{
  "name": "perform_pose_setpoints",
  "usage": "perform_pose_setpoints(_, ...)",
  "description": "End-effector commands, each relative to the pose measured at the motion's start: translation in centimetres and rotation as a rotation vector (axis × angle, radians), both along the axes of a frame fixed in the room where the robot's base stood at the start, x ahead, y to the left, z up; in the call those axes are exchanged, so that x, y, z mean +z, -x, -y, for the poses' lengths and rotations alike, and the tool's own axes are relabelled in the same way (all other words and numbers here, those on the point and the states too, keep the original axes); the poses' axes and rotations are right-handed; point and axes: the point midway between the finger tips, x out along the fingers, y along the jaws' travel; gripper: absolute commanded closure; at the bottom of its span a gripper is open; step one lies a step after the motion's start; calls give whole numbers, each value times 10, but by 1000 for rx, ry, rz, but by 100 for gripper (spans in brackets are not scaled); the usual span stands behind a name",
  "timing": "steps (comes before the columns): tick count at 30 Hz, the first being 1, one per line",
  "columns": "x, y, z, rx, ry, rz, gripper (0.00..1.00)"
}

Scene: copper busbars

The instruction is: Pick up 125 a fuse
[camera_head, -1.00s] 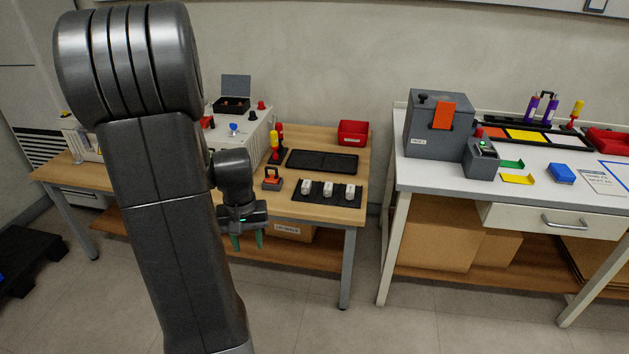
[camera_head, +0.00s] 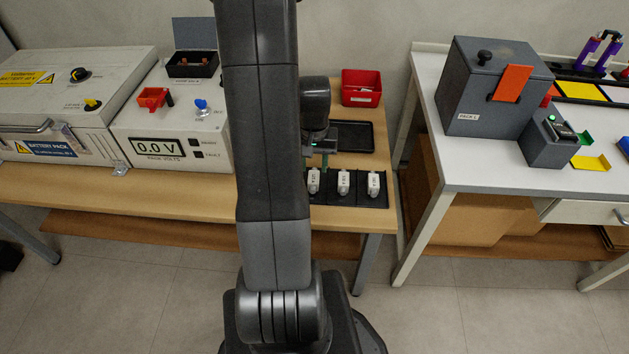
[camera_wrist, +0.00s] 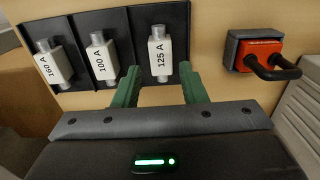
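The 125 A fuse (camera_wrist: 160,55) is a white block with metal ends and a printed label, lying in the right slot of the black holder (camera_wrist: 83,50) in the wrist view. My gripper (camera_wrist: 160,72) is open, its green fingers pointing toward the fuse. The fuse's near end shows between the fingertips, with a gap on either side. In the head view the same fuse (camera_head: 313,181) is the leftmost of the row, and my gripper (camera_head: 323,160) is beside it, partly hidden by my arm.
The 100 A fuse (camera_wrist: 103,56) and 160 A fuse (camera_wrist: 54,66) lie in the neighbouring slots. An orange-red block with a black handle (camera_wrist: 262,56) sits to the right. A black tray (camera_head: 355,137) and red bin (camera_head: 361,88) are behind. The battery pack (camera_head: 60,100) stands left.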

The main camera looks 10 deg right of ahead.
Motion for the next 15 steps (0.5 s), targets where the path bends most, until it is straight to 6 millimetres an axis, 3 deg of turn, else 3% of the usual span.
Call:
perform_pose_setpoints(6, -17, 1, -1, 0, 0, -1, 62)
perform_pose_setpoints(15, -58, 0, -2, 0, -1, -2, 62)
